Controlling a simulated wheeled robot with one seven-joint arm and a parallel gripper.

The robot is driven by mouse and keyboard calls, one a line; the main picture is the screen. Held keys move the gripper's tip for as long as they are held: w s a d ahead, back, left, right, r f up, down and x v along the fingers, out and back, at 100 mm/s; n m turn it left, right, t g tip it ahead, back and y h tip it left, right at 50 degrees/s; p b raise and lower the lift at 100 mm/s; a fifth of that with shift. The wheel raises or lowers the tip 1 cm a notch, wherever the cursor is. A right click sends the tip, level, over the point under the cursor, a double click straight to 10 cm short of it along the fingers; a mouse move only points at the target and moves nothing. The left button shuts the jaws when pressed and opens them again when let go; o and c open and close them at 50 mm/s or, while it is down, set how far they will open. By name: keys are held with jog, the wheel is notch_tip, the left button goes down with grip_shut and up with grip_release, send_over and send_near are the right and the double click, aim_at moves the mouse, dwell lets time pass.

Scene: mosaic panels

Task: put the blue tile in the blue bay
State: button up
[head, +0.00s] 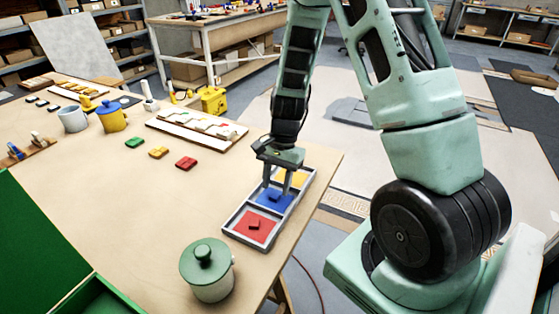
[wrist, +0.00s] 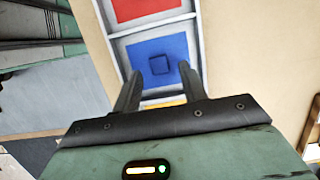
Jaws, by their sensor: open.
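The tray (head: 233,213) has a yellow bay (head: 293,177), a blue bay (head: 263,200) and a red bay (head: 242,232) in a row. The small square blue tile lies inside the blue bay (wrist: 143,50), near its middle; in the wrist view the tile (wrist: 160,64) shows as a darker blue square with blue floor around it. My gripper (head: 277,189) is over the blue bay, pointing down. Its fingers are apart, one on each side of the tile in the wrist view (wrist: 160,72), with nothing held between them.
A lidded jar (head: 208,270) stands left of the tray's near end. Red (head: 186,162), yellow (head: 158,152) and green (head: 135,143) pieces lie on the table. A green box (head: 45,250) is at the left.

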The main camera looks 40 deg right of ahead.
jog(key=s+v, duration=0.1)
jog(key=v, duration=0.9)
jog(key=s+a+r+n+h, duration=0.1)
jog(key=s+a+r+n, duration=0.15)
jog(key=a+n, duration=0.45)
jog(key=s+a+r+n, duration=0.2)
jog(key=s+a+n, duration=0.1)
jog(key=a, duration=0.7)
jog(key=s+a+r+n+t+h, duration=0.1)
jog(key=s+a+n, duration=0.8)
jog(key=s+n, duration=0.2)
jog(key=shift+s+r+n, duration=0.25)
jog(key=shift+s+n, duration=0.15)
jog(key=shift+s, duration=0.4)
